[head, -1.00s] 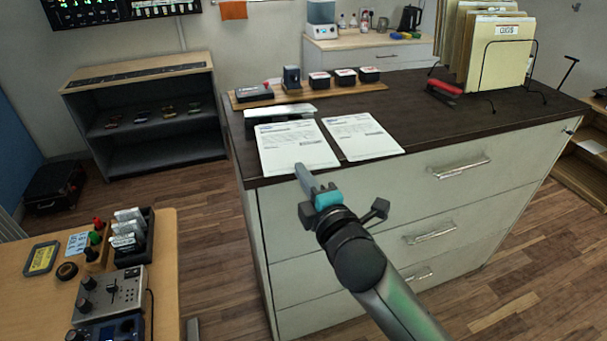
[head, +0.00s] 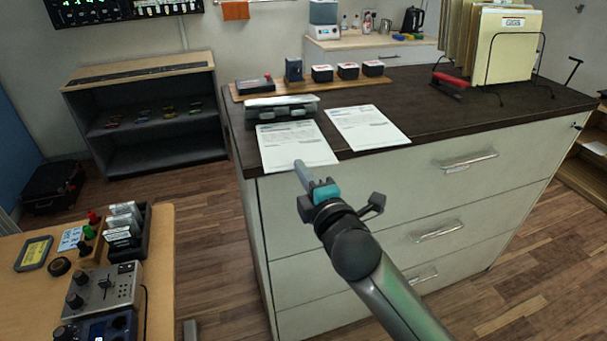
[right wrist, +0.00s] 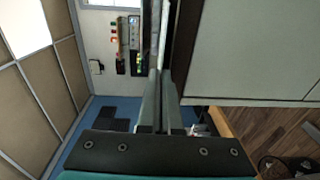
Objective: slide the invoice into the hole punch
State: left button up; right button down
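A white printed sheet, which I take as the invoice (head: 295,142), lies at the left front of the dark cabinet top, its front end at the edge. Its print is too small to read. The hole punch (head: 282,102), dark with a grey top, stands right behind its far end. I cannot tell whether the sheet's far edge is inside the slot. My right gripper (head: 303,170) is at the sheet's front edge. In the right wrist view, its fingers (right wrist: 161,82) are closed together on a thin pale sheet edge. My left gripper is not in view.
A similar second sheet (head: 367,128) lies to the right with a narrow gap. Behind are a wooden board (head: 300,92) with stamps and pads, a red-handled stapler-like tool (head: 449,84) and a folder rack (head: 508,50). The cabinet top (head: 440,120) is clear at right front.

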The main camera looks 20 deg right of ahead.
jog(key=shift+w+d, duration=0.15)
jog(key=shift+w, duration=1.9)
jog(key=shift+w, duration=0.1)
jog(key=c, duration=1.5)
grip_release()
jog(key=shift+c, duration=0.2)
jog(key=o, duration=0.5)
jog(key=s, duration=1)
jog(key=s+d+p, duration=0.1)
jog(key=s, duration=0.4)
jog(key=shift+s+r, duration=0.15)
jog(key=shift+r, duration=0.25)
